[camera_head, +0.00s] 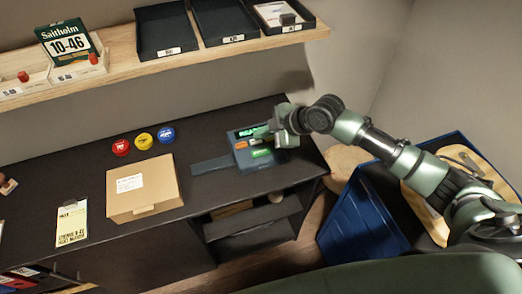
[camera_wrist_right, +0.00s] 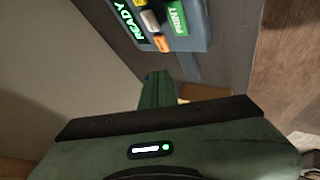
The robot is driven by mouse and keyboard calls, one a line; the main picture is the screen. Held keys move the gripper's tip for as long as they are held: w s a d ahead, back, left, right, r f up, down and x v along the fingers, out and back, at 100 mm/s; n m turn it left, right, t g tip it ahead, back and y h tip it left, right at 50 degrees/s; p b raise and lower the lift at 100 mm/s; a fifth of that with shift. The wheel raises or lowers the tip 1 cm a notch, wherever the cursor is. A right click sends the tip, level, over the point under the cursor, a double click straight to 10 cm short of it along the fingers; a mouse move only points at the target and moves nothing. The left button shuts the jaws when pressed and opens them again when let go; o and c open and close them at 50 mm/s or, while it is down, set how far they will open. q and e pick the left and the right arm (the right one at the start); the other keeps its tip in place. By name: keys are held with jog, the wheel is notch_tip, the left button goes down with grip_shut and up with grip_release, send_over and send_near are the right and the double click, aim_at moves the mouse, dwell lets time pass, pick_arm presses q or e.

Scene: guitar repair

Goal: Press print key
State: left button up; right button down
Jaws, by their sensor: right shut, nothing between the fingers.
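A blue-grey label printer (camera_head: 242,161) stands at the right end of the black desk, with a lit green READY display. In the right wrist view the printer (camera_wrist_right: 200,40) shows the READY display (camera_wrist_right: 128,17), a green PRINT key (camera_wrist_right: 177,17), and white, yellow and orange keys. My right gripper (camera_head: 264,138) is shut and empty, over the printer's face and covering part of it. In the wrist view its fingertips (camera_wrist_right: 157,74) appear below the orange key (camera_wrist_right: 162,44). Whether they touch the printer I cannot tell. My left gripper is not in view.
A cardboard box (camera_head: 144,188) and red, yellow and blue round tins (camera_head: 144,141) are left of the printer. A clipboard (camera_head: 72,223) lies farther left. A shelf (camera_head: 150,65) with trays hangs above. A blue bin (camera_head: 358,228) stands at right.

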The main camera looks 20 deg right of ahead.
jog(key=shift+w+d+r+n, duration=0.15)
jog(key=shift+w+d+r, duration=0.15)
jog(key=shift+r, duration=0.15)
jog(key=shift+w+d+r+n, duration=0.15)
jog(key=shift+w+d+r, duration=0.15)
jog(key=shift+r, duration=0.15)
jog(key=shift+f, duration=0.1)
jog(key=b, duration=0.6)
send_over(264, 153)
notch_tip(264, 153, down, 8)
jog(key=shift+r, duration=0.25)
jog(key=shift+f+b, duration=0.5)
jog(key=shift+f, duration=0.05)
jog(key=shift+f, duration=0.1)
dwell(0.6)
jog(key=shift+f, duration=0.3)
